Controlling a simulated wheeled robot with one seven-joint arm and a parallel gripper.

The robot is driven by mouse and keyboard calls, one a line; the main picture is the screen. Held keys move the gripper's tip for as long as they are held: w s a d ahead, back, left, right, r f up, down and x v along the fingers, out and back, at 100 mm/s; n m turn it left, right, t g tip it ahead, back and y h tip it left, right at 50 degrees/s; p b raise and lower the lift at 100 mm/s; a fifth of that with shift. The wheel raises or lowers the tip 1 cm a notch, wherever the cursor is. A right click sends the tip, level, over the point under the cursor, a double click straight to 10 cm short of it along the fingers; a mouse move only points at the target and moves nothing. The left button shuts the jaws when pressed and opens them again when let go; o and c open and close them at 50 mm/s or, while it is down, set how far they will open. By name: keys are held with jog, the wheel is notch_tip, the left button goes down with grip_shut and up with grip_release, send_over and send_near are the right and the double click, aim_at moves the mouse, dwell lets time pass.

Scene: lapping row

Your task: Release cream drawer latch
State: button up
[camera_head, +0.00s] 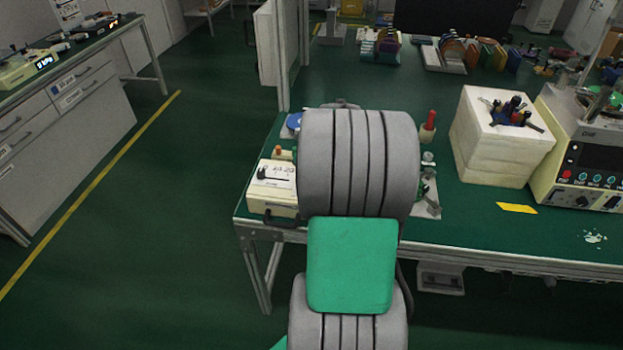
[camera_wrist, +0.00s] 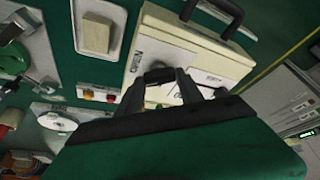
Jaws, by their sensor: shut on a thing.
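The cream drawer unit (camera_head: 270,201) sits at the left front corner of the green bench, partly hidden by my arm. It also shows in the wrist view (camera_wrist: 195,46), tilted, with a black handle (camera_wrist: 228,12) on its far edge and small dark print on its top face. My gripper (camera_wrist: 172,80) is over the near part of the unit, its dark fingers close together. It is shut on the latch, which is mostly hidden between the fingers. In the head view my gripper is hidden behind my arm.
A white block stack (camera_head: 500,140) with dark tools and a cream control machine (camera_head: 585,150) stand to the right on the bench. A red-topped post (camera_head: 428,127) is right of my arm. In the wrist view, a beige block (camera_wrist: 97,35) lies beside the unit. The left floor aisle is clear.

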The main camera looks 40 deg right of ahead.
jog(key=m, duration=0.1)
jog(key=m+h, duration=0.1)
jog(key=m, duration=0.1)
jog(key=shift+w+a+g+b, duration=0.2)
jog(key=shift+g+b, duration=0.1)
jog(key=shift+b, duration=0.1)
jog(key=shift+r+m+g+h+b, duration=0.15)
jog(key=shift+m+g+h+b, duration=0.3)
jog(key=shift+m, duration=1.45)
jog(key=o, duration=1.4)
jog(key=v, duration=0.7)
jog(key=shift+a+r, duration=0.15)
jog(key=shift+r, duration=0.1)
